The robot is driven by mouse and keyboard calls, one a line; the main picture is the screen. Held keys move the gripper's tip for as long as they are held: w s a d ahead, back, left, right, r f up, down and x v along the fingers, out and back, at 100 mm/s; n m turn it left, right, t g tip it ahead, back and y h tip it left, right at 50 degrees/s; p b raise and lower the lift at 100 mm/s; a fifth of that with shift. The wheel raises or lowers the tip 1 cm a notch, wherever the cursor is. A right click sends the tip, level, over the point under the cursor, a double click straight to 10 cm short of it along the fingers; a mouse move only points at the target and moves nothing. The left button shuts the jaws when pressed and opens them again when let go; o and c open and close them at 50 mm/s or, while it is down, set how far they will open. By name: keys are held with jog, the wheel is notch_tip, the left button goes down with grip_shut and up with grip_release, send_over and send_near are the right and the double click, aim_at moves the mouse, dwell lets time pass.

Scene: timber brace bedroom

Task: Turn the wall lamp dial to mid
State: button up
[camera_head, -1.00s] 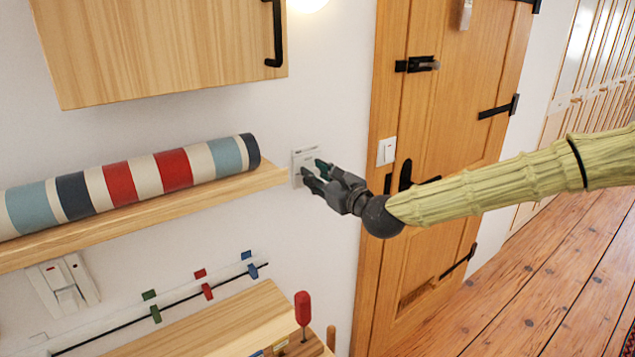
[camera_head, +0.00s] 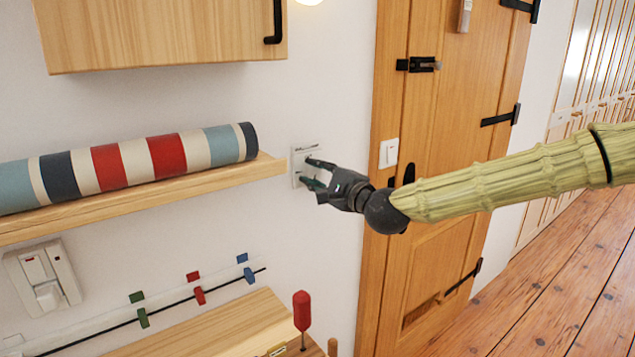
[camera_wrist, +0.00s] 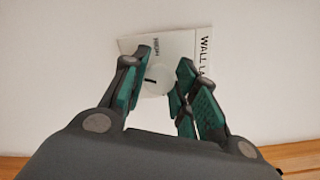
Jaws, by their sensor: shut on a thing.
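The wall lamp dial plate (camera_head: 306,158) is a white square on the white wall, just right of the shelf end. In the wrist view the plate (camera_wrist: 184,43) carries the letters "WALL LA" and "HIGH", partly cut off by my fingers. The round white dial (camera_wrist: 155,80) has a dark pointer mark and sits between my fingertips. My gripper (camera_head: 309,174) reaches the plate from the right. In the wrist view my gripper (camera_wrist: 157,80) has its green-padded fingers on both sides of the dial, shut on it. Part of the dial's edge and other labels are hidden.
A wooden shelf (camera_head: 200,188) with a striped roll (camera_head: 120,166) ends just left of the plate. A wooden cabinet (camera_head: 160,35) hangs above. A light switch (camera_head: 389,153) and a wooden door (camera_head: 450,110) are at right. A red-handled tool (camera_head: 302,310) stands below.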

jog(key=shift+n+b, duration=0.9)
jog(key=shift+n, duration=1.3)
jog(key=o, duration=1)
jog(key=shift+s, duration=0.1)
jog(key=v, duration=1.2)
jog(key=shift+f, duration=0.1)
